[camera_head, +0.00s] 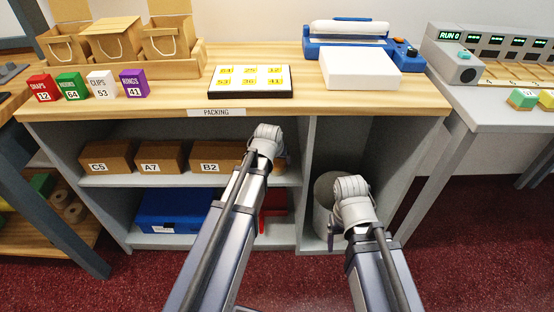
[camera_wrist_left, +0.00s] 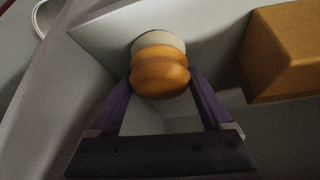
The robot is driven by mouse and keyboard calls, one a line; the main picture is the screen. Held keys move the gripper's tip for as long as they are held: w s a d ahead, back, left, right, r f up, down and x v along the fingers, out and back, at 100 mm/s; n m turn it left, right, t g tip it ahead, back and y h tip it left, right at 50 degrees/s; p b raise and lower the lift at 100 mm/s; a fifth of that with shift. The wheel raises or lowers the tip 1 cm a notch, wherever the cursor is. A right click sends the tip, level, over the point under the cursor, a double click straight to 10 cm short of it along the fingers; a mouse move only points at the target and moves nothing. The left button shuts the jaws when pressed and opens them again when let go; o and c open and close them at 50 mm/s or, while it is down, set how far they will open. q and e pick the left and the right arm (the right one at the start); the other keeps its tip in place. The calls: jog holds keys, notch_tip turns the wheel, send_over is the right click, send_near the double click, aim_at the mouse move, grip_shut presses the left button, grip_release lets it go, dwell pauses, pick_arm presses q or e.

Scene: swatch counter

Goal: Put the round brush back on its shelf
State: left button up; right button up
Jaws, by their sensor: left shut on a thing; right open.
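The round brush (camera_wrist_left: 160,72), with a rounded orange-brown wooden body and a pale round end, sits between the two purple fingers of my left gripper in the left wrist view. The gripper is shut on it. In the head view my left gripper (camera_head: 266,142) reaches the right end of the upper shelf (camera_head: 130,181) under the packing counter, beside box B2. Only a sliver of brown shows past my wrist there. My right gripper (camera_head: 352,190) is in front of the lower right compartment; its fingers are mostly hidden. It is open with nothing seen in it.
Brown boxes C5 (camera_head: 106,157), A7 (camera_head: 160,157) and B2 (camera_head: 215,157) stand in a row on the upper shelf. A blue case (camera_head: 170,212) and something red (camera_head: 274,203) are below. A grey bin (camera_head: 324,190) stands in the right compartment. A grey divider (camera_head: 308,170) separates the compartments.

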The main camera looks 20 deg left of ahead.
pick_arm(q)
jog(key=o, duration=1)
jog(key=shift+r+p, duration=0.2)
jog(key=shift+p, duration=0.15)
jog(key=p+v, duration=1)
jog(key=v, duration=0.1)
jog(key=shift+s+r, duration=0.25)
jog(key=shift+r, duration=0.1)
jog(key=shift+r, duration=0.15)
